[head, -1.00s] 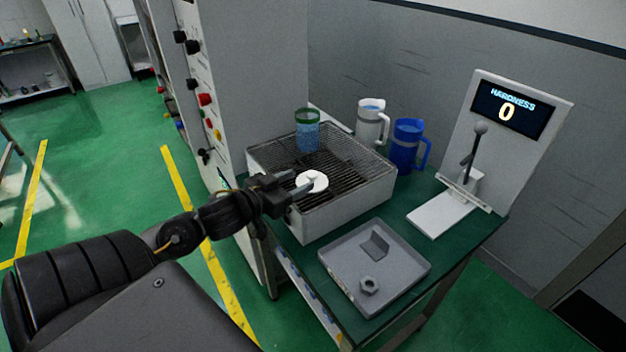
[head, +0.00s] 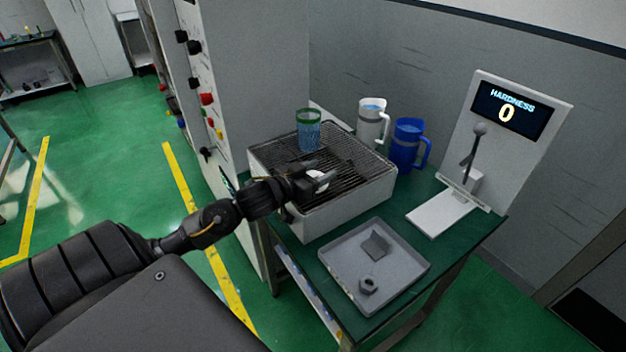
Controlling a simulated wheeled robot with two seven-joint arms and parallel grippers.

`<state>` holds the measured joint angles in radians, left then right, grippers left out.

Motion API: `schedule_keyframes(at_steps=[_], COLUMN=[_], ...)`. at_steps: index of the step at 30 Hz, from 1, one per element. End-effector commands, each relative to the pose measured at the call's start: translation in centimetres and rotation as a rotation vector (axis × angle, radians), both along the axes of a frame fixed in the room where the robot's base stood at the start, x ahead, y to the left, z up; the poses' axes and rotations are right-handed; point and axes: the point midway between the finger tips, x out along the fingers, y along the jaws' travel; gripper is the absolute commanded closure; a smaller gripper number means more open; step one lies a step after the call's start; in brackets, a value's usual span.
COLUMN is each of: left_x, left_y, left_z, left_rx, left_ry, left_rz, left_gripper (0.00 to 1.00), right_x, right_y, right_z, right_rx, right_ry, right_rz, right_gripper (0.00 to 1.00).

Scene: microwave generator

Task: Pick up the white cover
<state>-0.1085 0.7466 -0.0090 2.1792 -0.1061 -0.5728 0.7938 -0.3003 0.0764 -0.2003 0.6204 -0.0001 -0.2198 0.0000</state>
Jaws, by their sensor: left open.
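The white cover (head: 317,174) is a small white disc on the dark grate of the metal grill box (head: 345,208). In the head view my left gripper (head: 318,182) reaches in from the left over the grate, with its fingers at the cover. The gripper is open and hides much of the cover, including its knob. I cannot tell whether the fingers touch it. My right gripper is not in view.
A green-rimmed mesh cup (head: 309,130) stands on the grate behind the cover. A white jug (head: 371,122) and a blue jug (head: 407,145) stand behind the box. A grey tray (head: 405,262) with a nut and bracket lies in front. A hardness tester (head: 515,135) stands right.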

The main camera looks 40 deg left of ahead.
Motion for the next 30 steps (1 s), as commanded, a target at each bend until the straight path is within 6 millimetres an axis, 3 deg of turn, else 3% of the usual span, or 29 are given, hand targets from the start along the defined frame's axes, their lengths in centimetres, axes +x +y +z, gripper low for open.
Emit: schedule_keyframes(at_steps=[4, 14, 23, 30], left_x=[0.0, 0.0, 0.0, 0.0], left_y=[0.0, 0.0, 0.0, 0.0], left_z=[0.0, 0.0, 0.2, 2.6], left_rx=[0.0, 0.001, 0.001, 0.004], left_ry=[0.0, 0.0, -0.002, -0.005], left_rz=[0.0, 0.0, -0.001, -0.003], left_gripper=[0.53, 0.96, 0.97, 0.97], right_x=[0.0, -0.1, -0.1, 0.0], right_y=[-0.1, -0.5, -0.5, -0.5], right_z=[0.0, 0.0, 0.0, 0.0], right_rx=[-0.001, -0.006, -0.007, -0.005], right_ry=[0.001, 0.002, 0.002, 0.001], right_rz=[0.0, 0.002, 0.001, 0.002], right_gripper=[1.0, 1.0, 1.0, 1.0])
